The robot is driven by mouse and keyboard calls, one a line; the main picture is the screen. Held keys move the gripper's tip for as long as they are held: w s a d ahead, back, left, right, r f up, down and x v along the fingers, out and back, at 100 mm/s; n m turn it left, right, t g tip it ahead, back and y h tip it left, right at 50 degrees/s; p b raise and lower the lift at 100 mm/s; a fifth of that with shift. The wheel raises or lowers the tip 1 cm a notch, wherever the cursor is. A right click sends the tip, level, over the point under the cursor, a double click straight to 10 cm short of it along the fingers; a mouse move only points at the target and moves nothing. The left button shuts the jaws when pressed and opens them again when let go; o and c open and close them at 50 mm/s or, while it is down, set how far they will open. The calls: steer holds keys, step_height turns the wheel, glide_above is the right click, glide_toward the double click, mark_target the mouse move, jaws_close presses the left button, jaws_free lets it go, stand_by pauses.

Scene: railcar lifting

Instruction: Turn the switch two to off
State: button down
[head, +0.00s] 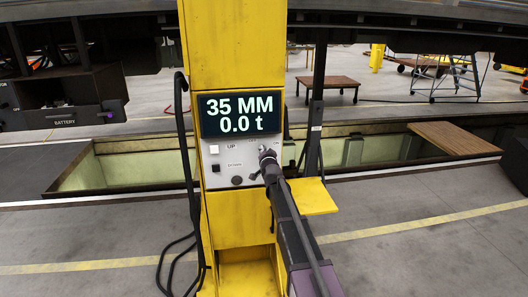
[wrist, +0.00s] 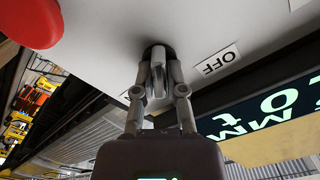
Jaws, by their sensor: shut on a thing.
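The switch (wrist: 157,58) is a light grey handle on a dark round base, set in a pale panel in the wrist view. My gripper (wrist: 160,82) has its two fingers closed on either side of the handle. A white label reading OFF (wrist: 217,59) is on the panel to the right of the switch. In the head view my gripper (head: 266,158) is at the right side of the yellow column's control panel (head: 224,160) and hides most of the switch.
Above the panel a display (head: 240,113) reads 35 MM and 0.0 t. UP and DOWN buttons (head: 215,158) are on the panel's left. A red round button (wrist: 30,20) shows in the wrist view. A black cable (head: 181,150) hangs left of the column, and a yellow shelf (head: 313,196) juts right.

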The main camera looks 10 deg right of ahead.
steer(key=n, duration=0.3)
steer(key=shift+n, duration=0.4)
steer(key=shift+a+r+n, duration=0.1)
steer(key=shift+a+n, duration=0.05)
steer(key=shift+n, duration=1.75)
steer(key=c, duration=0.7)
jaws_free()
steer(key=s, duration=1.2)
